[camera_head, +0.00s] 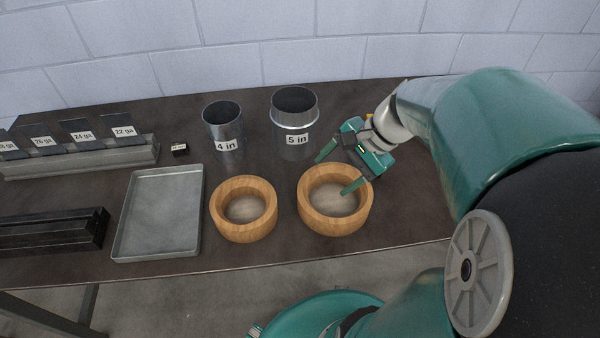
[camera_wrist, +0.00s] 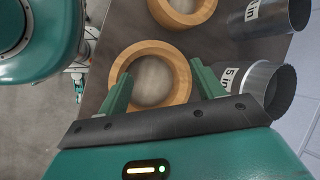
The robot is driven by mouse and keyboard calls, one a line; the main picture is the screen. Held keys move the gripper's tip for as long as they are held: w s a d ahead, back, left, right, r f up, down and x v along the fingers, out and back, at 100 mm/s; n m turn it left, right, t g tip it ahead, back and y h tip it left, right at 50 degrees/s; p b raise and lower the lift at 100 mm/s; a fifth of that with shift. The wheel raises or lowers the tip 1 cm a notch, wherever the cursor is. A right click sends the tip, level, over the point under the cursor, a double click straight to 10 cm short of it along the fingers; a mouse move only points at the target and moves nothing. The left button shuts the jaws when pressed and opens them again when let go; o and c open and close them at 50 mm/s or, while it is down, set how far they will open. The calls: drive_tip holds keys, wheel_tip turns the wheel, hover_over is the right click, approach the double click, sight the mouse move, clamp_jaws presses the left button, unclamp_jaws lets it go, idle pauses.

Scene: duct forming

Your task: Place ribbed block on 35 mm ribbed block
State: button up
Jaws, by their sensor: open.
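I cannot make out a ribbed block or a 35 mm ribbed block in either view. My gripper (camera_head: 339,168) is open and empty, its two green fingers spread above the far side of the right wooden ring (camera_head: 333,224). In the wrist view my gripper (camera_wrist: 163,88) has a finger on each side of the wooden ring (camera_wrist: 148,48), whose hollow middle shows between them. I cannot tell whether the fingers touch the ring. A small black block with a white label (camera_head: 180,149) sits farther left; its label is too small to read.
A left wooden ring (camera_head: 243,232), a grey tray (camera_head: 160,254), "4 in" (camera_head: 223,120) and "5 in" (camera_head: 294,118) metal cylinders stand on the dark table (camera_head: 240,268). A gauge-plate rack (camera_head: 80,158) and black bar (camera_head: 50,233) are at left. A block wall is behind.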

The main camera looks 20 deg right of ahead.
drive_tip(key=s+a+r+n+t+h, duration=0.1)
drive_tip(key=s+a+r+n+h, duration=0.1)
drive_tip(key=a+n, duration=0.3)
drive_tip(key=s+a+r+n+t+h, duration=0.1)
drive_tip(key=a+r+n+h, duration=0.2)
drive_tip(key=a+r+n, duration=0.2)
drive_tip(key=n, duration=0.3)
drive_tip(key=shift+s+n+h, duration=0.3)
drive_tip(key=shift+s+n, duration=0.1)
drive_tip(key=shift+r, duration=0.1)
